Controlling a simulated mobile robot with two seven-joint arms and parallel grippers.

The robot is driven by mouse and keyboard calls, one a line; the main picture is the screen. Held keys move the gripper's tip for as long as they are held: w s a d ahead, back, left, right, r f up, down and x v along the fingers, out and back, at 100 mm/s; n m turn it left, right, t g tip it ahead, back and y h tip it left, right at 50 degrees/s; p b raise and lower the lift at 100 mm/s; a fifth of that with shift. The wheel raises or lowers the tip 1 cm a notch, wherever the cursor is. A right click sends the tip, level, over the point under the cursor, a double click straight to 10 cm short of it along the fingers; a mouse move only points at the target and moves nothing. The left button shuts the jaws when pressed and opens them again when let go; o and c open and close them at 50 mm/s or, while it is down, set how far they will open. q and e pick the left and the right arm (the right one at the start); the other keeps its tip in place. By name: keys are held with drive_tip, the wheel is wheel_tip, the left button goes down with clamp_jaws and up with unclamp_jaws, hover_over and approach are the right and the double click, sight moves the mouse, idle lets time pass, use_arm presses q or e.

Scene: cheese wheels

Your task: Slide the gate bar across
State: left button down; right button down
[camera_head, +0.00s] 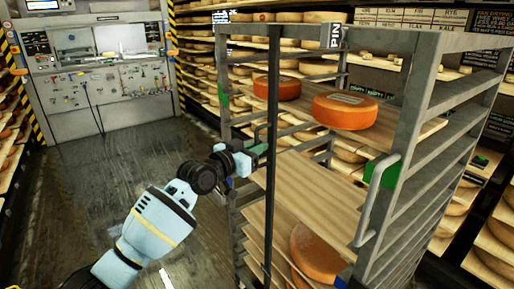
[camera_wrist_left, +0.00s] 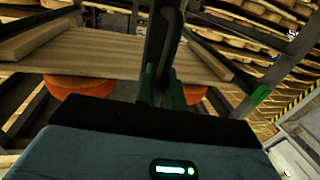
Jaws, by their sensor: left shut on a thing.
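The gate bar (camera_head: 272,90) is a dark upright bar across the open front of the grey metal rack (camera_head: 430,85). It stands left of the middle of that opening. My left gripper (camera_head: 262,149) reaches it from the left, at about the height of the upper shelves. In the left wrist view the gate bar (camera_wrist_left: 163,35) runs down between the two dark green fingers of my left gripper (camera_wrist_left: 161,88), which are shut on it. The bar's lower end is hard to make out. My right gripper is in neither view.
Orange cheese wheels (camera_head: 345,110) sit on the rack's wooden shelves, and another (camera_head: 318,254) is lower down. A curved handle (camera_head: 376,200) is on the rack's right post. Cheese shelves stand behind. A grey control panel (camera_head: 100,75) is at the back left, with open floor (camera_head: 110,165) before it.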

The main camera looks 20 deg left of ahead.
use_arm(q)
drive_tip(key=shift+s+d+f, duration=0.15)
drive_tip(key=shift+d, duration=0.2)
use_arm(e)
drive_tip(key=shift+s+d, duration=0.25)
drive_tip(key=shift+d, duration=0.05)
use_arm(q)
drive_tip(key=shift+f, duration=0.1)
drive_tip(key=c, duration=1.8)
unclamp_jaws()
drive_tip(key=shift+c, duration=0.2)
drive_tip(key=shift+o, duration=1.2)
drive_tip(key=shift+s+d, duration=0.1)
drive_tip(key=shift+s, duration=0.1)
drive_tip(key=shift+r, duration=0.2)
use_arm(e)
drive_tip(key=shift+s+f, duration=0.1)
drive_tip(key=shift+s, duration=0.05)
